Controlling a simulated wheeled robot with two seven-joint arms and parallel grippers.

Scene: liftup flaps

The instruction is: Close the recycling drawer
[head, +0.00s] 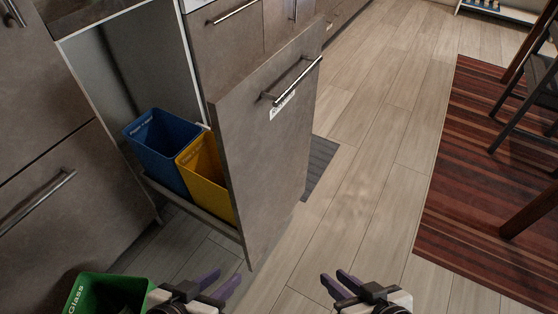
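The recycling drawer is pulled out of the cabinet, with its tall grey-brown front panel (268,150) standing away from the opening. A metal bar handle (293,80) is near the top of the panel, with a white label below it. A blue bin (165,150) and a yellow bin (203,175) stand in the drawer behind the panel. My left gripper (222,285) is at the bottom, left of centre, open and empty. My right gripper (335,281) is at the bottom, right of centre, open and empty. Both are apart from the panel.
A green bin (105,295) marked Glass is at the bottom left. Cabinet fronts with a bar handle (38,200) line the left side. A striped rug (460,170) with a table and chair lies at the right.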

